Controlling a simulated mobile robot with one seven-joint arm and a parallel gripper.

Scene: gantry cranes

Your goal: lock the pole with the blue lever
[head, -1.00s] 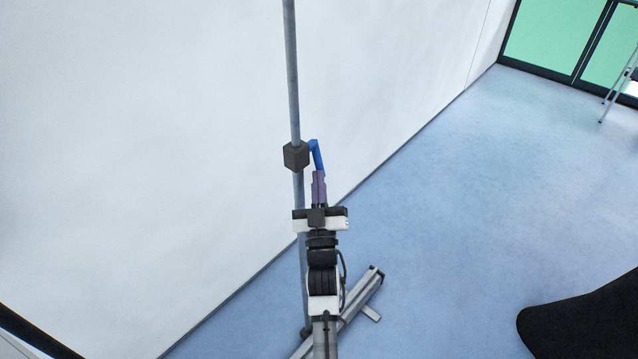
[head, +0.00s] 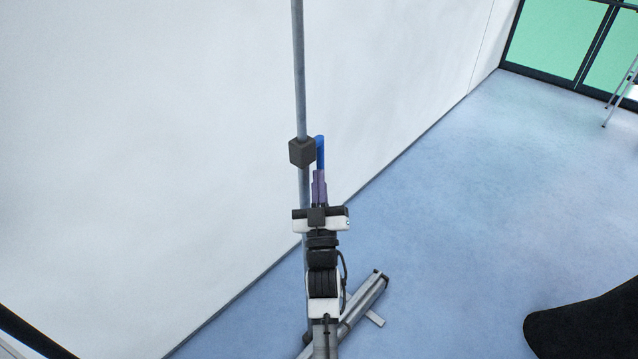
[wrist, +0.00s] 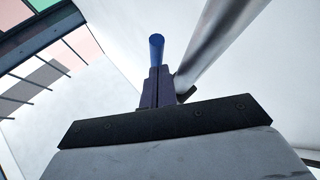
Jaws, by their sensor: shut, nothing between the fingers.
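A grey upright pole (head: 300,70) runs through a dark block (head: 302,152) in the head view. The blue lever (head: 320,150) sits at the block's right side and points down, close alongside it. My gripper (head: 319,174) is below the lever, fingers shut and pointing up, with nothing held between them. The fingertips meet or overlap the lever's lower end; I cannot tell if they touch it. In the wrist view, the lever (wrist: 156,50) shows just beyond the shut purple fingers (wrist: 156,86). The pole (wrist: 222,38) passes close on their right. The block's inside is hidden.
A white wall (head: 150,130) stands behind the pole. A grey metal foot bar (head: 362,300) lies on the blue floor (head: 470,200) beside my arm. A black object (head: 590,325) is at lower right. The floor to the right is largely clear.

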